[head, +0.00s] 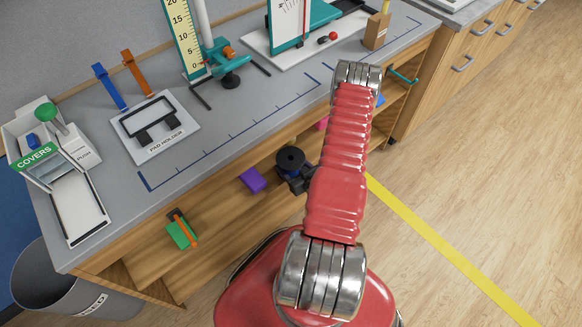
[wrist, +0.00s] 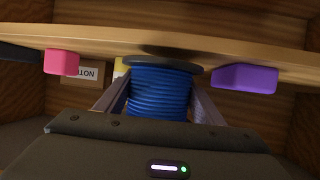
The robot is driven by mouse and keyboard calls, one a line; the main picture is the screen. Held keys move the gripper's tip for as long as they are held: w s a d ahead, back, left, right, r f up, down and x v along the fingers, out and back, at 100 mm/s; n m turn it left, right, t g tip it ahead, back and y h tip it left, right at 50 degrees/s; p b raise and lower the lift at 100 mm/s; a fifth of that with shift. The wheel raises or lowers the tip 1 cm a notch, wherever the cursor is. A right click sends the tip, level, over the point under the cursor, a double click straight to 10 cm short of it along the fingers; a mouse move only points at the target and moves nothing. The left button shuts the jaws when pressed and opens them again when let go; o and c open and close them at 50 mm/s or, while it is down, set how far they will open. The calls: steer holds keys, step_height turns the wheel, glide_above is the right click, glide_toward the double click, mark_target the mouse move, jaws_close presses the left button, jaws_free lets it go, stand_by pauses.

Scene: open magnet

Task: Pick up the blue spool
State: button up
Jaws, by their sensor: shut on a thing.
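The blue spool (wrist: 160,92) sits between the two fingers of my gripper (wrist: 158,104) in the wrist view, with blue windings and a black flange. My gripper is shut on it, one finger on each side. In the head view the spool (head: 290,158) shows mostly as its round black top flange, at the front of the bench's open shelf. My gripper (head: 298,178) is partly hidden behind my red arm. I cannot tell whether the spool touches the shelf.
A purple block (head: 253,180) and a pink block (wrist: 61,63) lie on the shelf on either side of the spool. A green item (head: 181,232) lies further left. The bench top (head: 215,125) holds a pad holder and stands. Open floor lies at right.

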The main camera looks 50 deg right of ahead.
mark_target(291, 158)
step_height(291, 158, up, 8)
steer(key=shift+r, duration=0.1)
stand_by(0.4)
stand_by(0.5)
